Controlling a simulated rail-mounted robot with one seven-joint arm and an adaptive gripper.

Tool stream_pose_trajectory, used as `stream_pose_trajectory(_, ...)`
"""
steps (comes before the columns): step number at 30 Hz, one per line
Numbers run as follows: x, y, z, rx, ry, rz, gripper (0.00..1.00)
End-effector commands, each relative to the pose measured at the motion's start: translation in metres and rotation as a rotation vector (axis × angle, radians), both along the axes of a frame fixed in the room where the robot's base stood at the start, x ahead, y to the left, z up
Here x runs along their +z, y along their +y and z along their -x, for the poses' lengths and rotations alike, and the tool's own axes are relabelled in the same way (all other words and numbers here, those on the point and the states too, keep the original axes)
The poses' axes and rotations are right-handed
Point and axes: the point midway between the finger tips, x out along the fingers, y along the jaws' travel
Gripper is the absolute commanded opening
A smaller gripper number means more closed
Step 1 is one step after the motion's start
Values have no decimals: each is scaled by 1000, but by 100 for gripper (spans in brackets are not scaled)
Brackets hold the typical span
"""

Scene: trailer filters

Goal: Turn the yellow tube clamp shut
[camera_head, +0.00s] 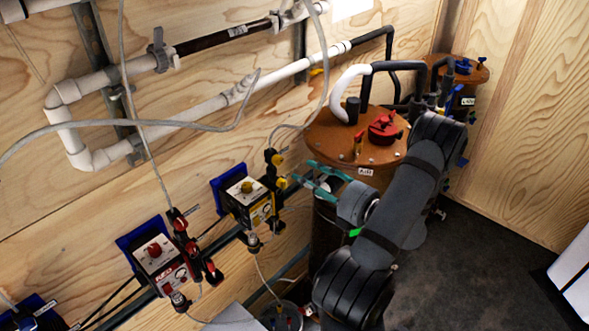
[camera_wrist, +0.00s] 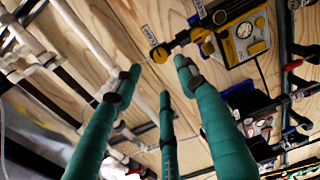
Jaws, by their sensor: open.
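The yellow-and-black fitting that appears to be the yellow tube clamp (camera_head: 276,160) stands beside the yellow pump unit (camera_head: 250,199) on the wooden wall. In the wrist view, a yellow-and-black fitting (camera_wrist: 163,52) lies just beyond the fingertips, next to the yellow pump unit (camera_wrist: 243,38) with its round gauge. My gripper (camera_head: 304,174) has teal fingers spread apart, pointing left toward the yellow fittings. In the wrist view my gripper (camera_wrist: 158,80) is open and empty, with no finger clearly touching the fitting. I cannot tell the clamp's exact turn position.
A red pump unit (camera_head: 161,262) with red fittings is mounted lower left. An orange-lidded drum (camera_head: 340,150) stands behind my arm, with a second drum (camera_head: 470,68) farther back. White pipes (camera_head: 215,103) and loose grey tubes cross the wall.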

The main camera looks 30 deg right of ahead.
Motion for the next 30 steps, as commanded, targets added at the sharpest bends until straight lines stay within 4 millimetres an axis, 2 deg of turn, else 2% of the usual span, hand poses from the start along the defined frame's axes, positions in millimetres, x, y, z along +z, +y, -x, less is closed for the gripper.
stream_pose_trajectory(3, 1, -6, 17, 0, 0, 0, 41)
stream_pose_trajectory(6, 1, -8, 26, 1, 0, 0, 41)
stream_pose_trajectory(19, 1, -9, 30, 3, 1, 0, 41)
stream_pose_trajectory(25, 0, -3, 16, 7, 1, 2, 41)
stream_pose_trajectory(30, -1, 7, -13, 9, 0, 2, 41)
